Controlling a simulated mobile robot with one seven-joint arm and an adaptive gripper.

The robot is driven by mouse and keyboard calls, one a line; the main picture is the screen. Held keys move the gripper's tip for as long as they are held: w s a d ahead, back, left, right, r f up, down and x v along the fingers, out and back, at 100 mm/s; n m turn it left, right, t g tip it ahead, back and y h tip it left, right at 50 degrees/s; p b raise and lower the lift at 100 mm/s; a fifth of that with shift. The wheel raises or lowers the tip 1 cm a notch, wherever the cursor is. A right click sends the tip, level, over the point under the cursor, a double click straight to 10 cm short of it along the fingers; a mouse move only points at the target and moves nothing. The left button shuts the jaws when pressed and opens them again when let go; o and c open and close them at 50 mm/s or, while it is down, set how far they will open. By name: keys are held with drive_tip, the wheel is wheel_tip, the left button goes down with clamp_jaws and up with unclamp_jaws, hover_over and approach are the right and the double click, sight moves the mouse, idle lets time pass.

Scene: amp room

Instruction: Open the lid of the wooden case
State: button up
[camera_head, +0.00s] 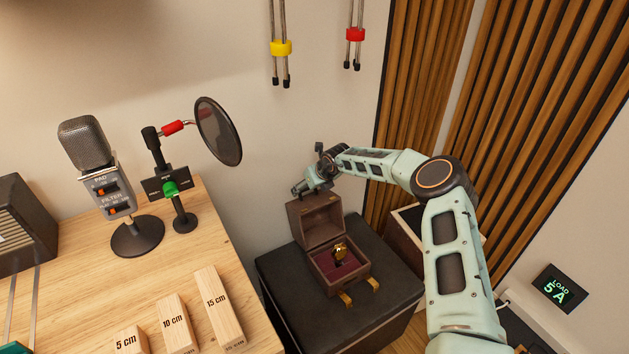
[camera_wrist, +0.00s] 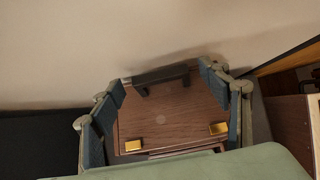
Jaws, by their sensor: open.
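The wooden case (camera_head: 325,278) stands on a black box with its lid (camera_head: 320,222) raised, roughly upright. A gold object (camera_head: 340,251) sits inside on dark red lining. Two brass pieces show at the case's front edge. My gripper (camera_head: 304,187) is at the top of the raised lid. In the wrist view, my open gripper (camera_wrist: 162,80) has a finger on each side of a brown wooden panel of the case (camera_wrist: 170,115), with a black handle and two brass fittings. I cannot tell whether the fingers touch it.
The black box (camera_head: 385,275) has bare top around the case. A wooden desk (camera_head: 95,285) on the left holds a microphone (camera_head: 85,145), a pop filter (camera_head: 218,131) and marked wood blocks (camera_head: 218,305). The wall is close behind; slatted panels (camera_head: 430,80) stand at right.

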drive_tip(key=v, duration=1.1)
